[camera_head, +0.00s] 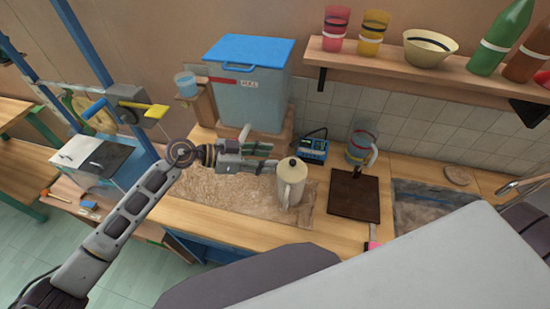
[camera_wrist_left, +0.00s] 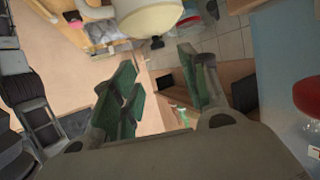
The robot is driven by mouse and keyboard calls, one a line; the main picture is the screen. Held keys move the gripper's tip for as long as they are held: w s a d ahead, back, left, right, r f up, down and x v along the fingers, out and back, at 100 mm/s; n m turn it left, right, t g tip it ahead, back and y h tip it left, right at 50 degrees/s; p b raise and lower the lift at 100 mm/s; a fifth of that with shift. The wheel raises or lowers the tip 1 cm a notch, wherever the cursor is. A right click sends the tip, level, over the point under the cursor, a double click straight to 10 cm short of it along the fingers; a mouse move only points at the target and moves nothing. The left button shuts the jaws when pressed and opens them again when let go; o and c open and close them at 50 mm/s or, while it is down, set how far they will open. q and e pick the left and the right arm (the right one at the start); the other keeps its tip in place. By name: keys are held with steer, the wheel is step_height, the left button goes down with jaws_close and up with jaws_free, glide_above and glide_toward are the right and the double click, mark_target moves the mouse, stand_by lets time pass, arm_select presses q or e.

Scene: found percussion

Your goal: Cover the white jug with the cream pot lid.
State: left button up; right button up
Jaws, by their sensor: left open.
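The white jug (camera_head: 289,190) stands upright on the stone-patterned counter panel in the head view. The cream pot lid (camera_head: 291,168), with a dark knob, sits on top of the jug's mouth and looks level. My left gripper (camera_head: 268,156) is open and empty, just left of the lid at about its height; whether a fingertip touches it I cannot tell. In the left wrist view my left gripper's green-padded fingers (camera_wrist_left: 165,88) are spread with nothing between them. A rounded cream shape (camera_wrist_left: 145,15) is cut off at the top there. My right gripper is not in view.
A large bin with a blue lid (camera_head: 249,53) stands behind my left gripper. A blue device (camera_head: 313,148), a clear pitcher (camera_head: 358,147) and a dark board (camera_head: 353,196) are behind and right of the jug. A sink (camera_head: 430,205) lies further right. A shelf (camera_head: 390,57) overhangs the back.

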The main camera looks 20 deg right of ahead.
arm_select(q)
steer(key=shift+v, duration=1.45)
